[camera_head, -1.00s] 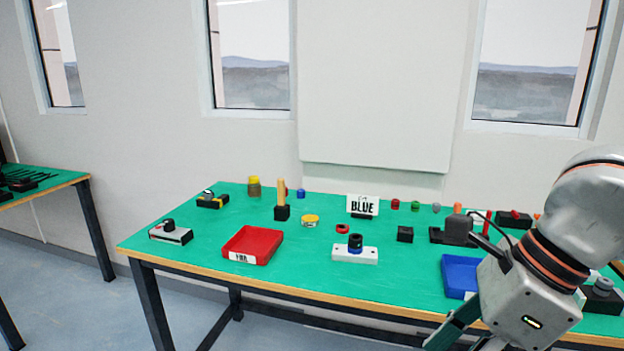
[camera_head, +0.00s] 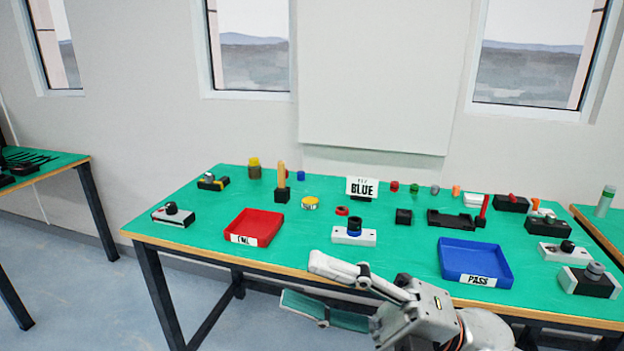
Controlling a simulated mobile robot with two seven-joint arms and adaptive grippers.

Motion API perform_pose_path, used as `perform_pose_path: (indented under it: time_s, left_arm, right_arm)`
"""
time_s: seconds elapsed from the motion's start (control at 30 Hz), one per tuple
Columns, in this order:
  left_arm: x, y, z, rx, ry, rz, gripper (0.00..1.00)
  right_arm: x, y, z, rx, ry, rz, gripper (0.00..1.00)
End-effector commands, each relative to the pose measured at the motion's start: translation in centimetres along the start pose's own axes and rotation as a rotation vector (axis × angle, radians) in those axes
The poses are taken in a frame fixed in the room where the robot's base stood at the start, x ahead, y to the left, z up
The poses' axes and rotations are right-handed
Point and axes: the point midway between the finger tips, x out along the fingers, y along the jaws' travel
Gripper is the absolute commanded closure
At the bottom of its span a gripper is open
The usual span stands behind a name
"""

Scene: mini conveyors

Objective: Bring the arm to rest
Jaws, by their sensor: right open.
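My right gripper (camera_head: 304,283) is in the head view at the lower middle, in front of the near edge of the green-topped table (camera_head: 300,215). It points left, its two fingers spread wide, one above the other. Nothing is between them. The rest of my right arm runs out of the bottom of the picture. My left gripper is not in view.
Several small parts line the back. Floor (camera_head: 80,290) is clear at left.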

Motion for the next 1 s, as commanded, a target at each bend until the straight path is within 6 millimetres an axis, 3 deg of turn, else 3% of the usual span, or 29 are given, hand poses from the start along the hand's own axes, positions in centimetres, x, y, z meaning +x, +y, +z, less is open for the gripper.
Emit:
perform_pose_path:
  time_s: [0.1,0.23,0.33,0.43,0.57,0.7,0.9,1.0]
  left_arm:
    - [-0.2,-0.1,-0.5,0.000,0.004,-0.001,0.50]
    - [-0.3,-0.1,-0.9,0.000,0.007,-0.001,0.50]
    - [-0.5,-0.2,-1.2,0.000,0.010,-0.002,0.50]
    - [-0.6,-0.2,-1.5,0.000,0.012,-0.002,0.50]
    - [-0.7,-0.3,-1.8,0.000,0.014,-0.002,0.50]
    - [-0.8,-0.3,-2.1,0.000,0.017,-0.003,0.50]
    - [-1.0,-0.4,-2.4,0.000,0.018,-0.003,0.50]
    - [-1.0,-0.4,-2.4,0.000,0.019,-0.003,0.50]
  right_arm:
    - [-3.0,-2.0,4.1,0.183,-0.259,0.091,0.53]
    - [-8.3,-6.1,7.7,0.380,-0.550,0.155,0.53]
    - [-13.5,-10.7,9.0,0.538,-0.779,0.183,0.53]
    - [-19.3,-15.9,8.5,0.694,-1.003,0.193,0.53]
    - [-26.2,-22.3,5.3,0.877,-1.262,0.183,0.53]
    - [-32.7,-28.3,-0.4,1.057,-1.507,0.155,0.53]
    - [-38.2,-33.3,-8.1,1.234,-1.736,0.113,0.53]
    - [-39.4,-34.4,-10.3,1.278,-1.792,0.100,0.53]
